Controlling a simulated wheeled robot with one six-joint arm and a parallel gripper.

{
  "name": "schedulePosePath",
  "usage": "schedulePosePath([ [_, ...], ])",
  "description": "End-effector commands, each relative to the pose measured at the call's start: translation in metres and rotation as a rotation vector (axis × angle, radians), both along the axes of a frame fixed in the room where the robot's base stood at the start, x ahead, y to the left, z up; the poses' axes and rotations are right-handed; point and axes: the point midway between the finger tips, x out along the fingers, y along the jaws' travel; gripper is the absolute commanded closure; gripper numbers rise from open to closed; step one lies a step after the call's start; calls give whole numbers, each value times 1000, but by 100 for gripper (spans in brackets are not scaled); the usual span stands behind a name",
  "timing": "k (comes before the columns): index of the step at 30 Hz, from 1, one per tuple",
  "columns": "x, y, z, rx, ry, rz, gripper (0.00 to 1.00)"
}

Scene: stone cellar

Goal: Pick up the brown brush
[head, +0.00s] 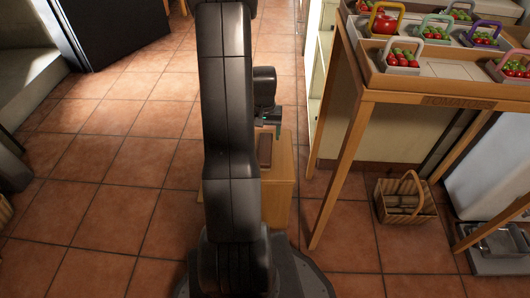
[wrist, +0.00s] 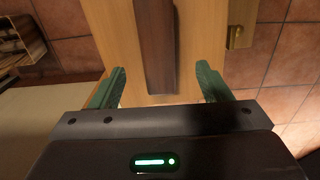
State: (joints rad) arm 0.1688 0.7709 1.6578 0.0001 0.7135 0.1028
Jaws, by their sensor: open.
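A long dark brown piece, which looks like the brown brush (wrist: 157,42), lies on a light wooden surface in the wrist view. Its upper end is cut off by the picture edge, and no bristles show. In the head view the brush (head: 264,150) shows as a brown patch on top of a small wooden stand (head: 283,166), partly hidden by my arm. My gripper (wrist: 161,67) is open, with one green finger on each side of the brush's line and nothing between them. In the head view my gripper (head: 270,118) is above the stand.
A tall wooden table (head: 368,92) with small baskets of red produce stands at the right. A wicker basket (head: 405,212) and a metal tray (head: 497,266) are on the floor near it. A metal latch (wrist: 236,36) is beside the wooden surface.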

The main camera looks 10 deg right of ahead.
Motion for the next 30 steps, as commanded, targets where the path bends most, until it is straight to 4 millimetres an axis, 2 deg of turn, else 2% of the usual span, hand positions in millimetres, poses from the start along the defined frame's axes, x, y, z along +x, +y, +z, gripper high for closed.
schedulePosePath([
  [1, -1, 0, -13, 1, 3, 0, 29],
  [3, 0, 0, -21, 0, 1, 0, 29],
  [11, 0, -1, -36, 0, 1, 0, 29],
  [20, 2, -4, -77, 0, 1, 1, 29],
  [28, 2, -4, -80, 0, -1, 1, 29],
  [30, 2, -4, -80, 0, -1, 1, 43],
])
